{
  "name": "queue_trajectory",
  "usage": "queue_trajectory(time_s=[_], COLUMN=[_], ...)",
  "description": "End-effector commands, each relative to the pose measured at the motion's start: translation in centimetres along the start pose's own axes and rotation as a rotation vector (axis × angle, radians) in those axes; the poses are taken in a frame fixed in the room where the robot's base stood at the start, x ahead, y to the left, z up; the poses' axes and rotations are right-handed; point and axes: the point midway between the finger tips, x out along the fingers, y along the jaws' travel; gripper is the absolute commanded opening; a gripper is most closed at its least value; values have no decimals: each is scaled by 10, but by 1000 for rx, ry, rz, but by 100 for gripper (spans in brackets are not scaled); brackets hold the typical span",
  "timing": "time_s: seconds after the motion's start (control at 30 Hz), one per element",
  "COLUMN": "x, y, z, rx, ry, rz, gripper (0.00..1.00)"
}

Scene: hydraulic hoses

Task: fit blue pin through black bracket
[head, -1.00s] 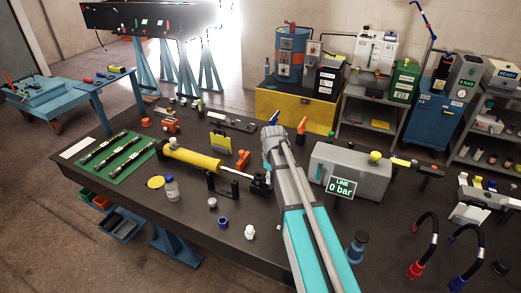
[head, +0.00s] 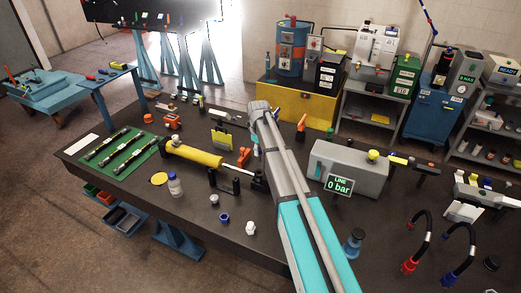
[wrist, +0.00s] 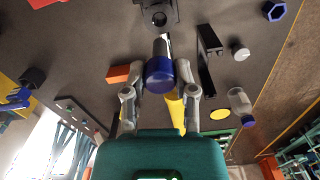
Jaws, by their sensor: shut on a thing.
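In the wrist view my gripper (wrist: 160,92) is shut on the blue pin (wrist: 159,75). The pin's blue head faces the camera, and its grey shaft points away toward the black bracket (wrist: 157,6). The bracket shows a round hole at the top edge of that view. The shaft tip appears just short of the hole in the picture; I cannot judge the depth gap. In the head view the black bracket (head: 259,184) stands at the rod end of the yellow cylinder (head: 192,153). My arm hides the gripper and pin there.
A second black bracket (head: 222,182) stands left of the rod end. A grey block with a "LINE 0 bar" display (head: 339,185) is to the right. A bottle (head: 175,186) and small caps stand in front. Orange blocks (head: 243,156) lie behind the rod.

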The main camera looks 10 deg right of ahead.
Motion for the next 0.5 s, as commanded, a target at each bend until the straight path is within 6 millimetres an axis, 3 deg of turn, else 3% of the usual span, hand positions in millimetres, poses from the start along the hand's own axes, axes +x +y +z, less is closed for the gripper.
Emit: queue_trajectory(time_s=[0.5], x=[21], y=[0], z=[0], rx=[0], ry=[0], rz=[0], gripper=[0])
